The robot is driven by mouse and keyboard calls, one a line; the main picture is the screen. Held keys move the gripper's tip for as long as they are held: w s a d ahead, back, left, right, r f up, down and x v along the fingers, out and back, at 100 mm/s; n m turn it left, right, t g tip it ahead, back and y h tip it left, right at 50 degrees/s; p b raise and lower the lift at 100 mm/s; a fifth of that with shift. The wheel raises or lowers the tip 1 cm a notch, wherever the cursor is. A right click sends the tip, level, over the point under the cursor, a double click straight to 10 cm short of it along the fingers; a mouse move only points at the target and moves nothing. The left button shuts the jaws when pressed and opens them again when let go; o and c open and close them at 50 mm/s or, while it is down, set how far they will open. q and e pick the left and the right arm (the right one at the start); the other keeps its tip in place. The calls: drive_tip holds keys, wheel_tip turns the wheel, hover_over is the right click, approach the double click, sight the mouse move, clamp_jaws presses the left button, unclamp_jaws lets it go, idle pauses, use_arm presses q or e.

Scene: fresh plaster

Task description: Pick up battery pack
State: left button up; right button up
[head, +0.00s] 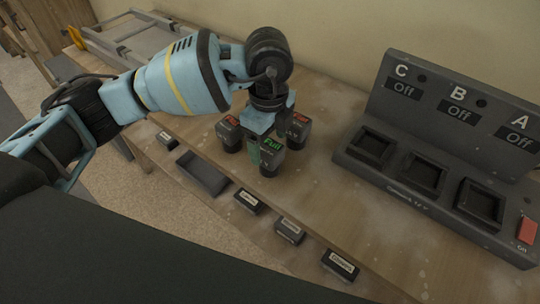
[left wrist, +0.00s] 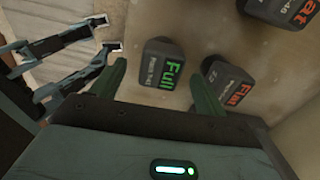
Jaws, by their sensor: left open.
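The battery pack marked "Full" in green (head: 271,158) stands on the wooden bench; it also shows in the left wrist view (left wrist: 163,65). Two packs with red labels stand close by, one to its left (head: 229,134) and one to its right (head: 301,127); the left wrist view shows one of them beside it (left wrist: 229,86) and the other at the top (left wrist: 287,10). My left gripper (head: 264,143) points down over the packs with its fingers (left wrist: 160,90) open. The Full pack appears between and just beyond the fingertips; contact cannot be told. My right gripper is not seen.
A dark charging station (head: 400,180) with three empty slots and signs C, B and A reading "Off" stands at right, with a red switch (head: 527,231). Several small labelled boxes (head: 289,231) and a grey tray (head: 203,174) line the front edge. Bench between packs and station is clear.

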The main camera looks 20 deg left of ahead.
sight(270, 147)
use_arm(q)
drive_tip(key=shift+w+f, duration=0.1)
drive_tip(key=shift+f, duration=2.45)
drive_tip(key=shift+r, duration=0.1)
drive_tip(key=c, duration=1.3)
drive_tip(key=shift+r, duration=0.1)
drive_tip(key=shift+d+r, duration=0.1)
drive_tip(key=shift+r, duration=0.4)
wheel_tip(270, 147, up, 2)
drive_tip(key=shift+r, duration=0.25)
drive_tip(key=s+a, duration=0.2)
drive_tip(key=s, duration=0.2)
drive_tip(key=s+a+r, duration=0.1)
drive_tip(key=s+a, duration=0.2)
drive_tip(key=s, duration=0.2)
drive_tip(key=s+a, duration=0.2)
drive_tip(key=s, duration=0.3)
drive_tip(key=shift+s+a+r+p, duration=0.15)
drive_tip(key=shift+p, duration=0.15)
